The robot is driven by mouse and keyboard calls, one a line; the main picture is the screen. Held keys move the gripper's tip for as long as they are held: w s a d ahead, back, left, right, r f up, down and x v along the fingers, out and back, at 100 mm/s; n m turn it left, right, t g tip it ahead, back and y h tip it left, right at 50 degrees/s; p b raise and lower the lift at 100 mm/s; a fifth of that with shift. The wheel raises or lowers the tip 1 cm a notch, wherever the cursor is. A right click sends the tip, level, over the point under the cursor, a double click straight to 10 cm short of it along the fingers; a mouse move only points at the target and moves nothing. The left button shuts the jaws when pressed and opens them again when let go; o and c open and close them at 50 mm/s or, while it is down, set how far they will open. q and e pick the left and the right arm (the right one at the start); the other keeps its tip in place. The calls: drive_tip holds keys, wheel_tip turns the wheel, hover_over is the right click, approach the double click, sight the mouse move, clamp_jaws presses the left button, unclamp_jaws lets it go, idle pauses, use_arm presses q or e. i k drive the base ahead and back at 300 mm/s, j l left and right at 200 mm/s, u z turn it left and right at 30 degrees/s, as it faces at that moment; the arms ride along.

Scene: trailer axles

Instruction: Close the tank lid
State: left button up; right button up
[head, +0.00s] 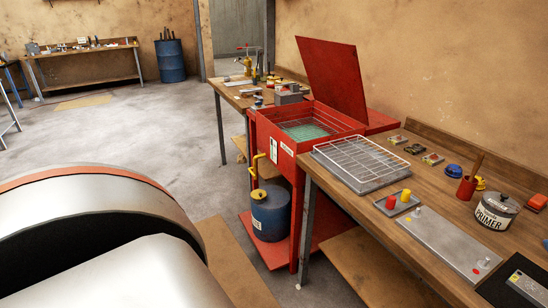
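The red tank (276,134) stands right of the middle in the head view, between two wooden workbenches. Its red lid (333,77) is up, tilted slightly back towards the wall and hinged at the tank's far side. The open top shows a wire rack and a greenish bottom inside. Neither of my grippers is in view. A large silver and black rounded shape with a red band, which may be part of my own body, fills the lower left.
The near workbench (408,222) holds a wire rack on a tray (359,165), a primer can (496,211) and small items. A blue canister (270,212) stands on the tank's lower shelf. A blue barrel (171,61) stands far back. The concrete floor (150,130) at left is clear.

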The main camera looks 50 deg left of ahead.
sight(332, 70)
drive_tip(key=u, duration=1.35)
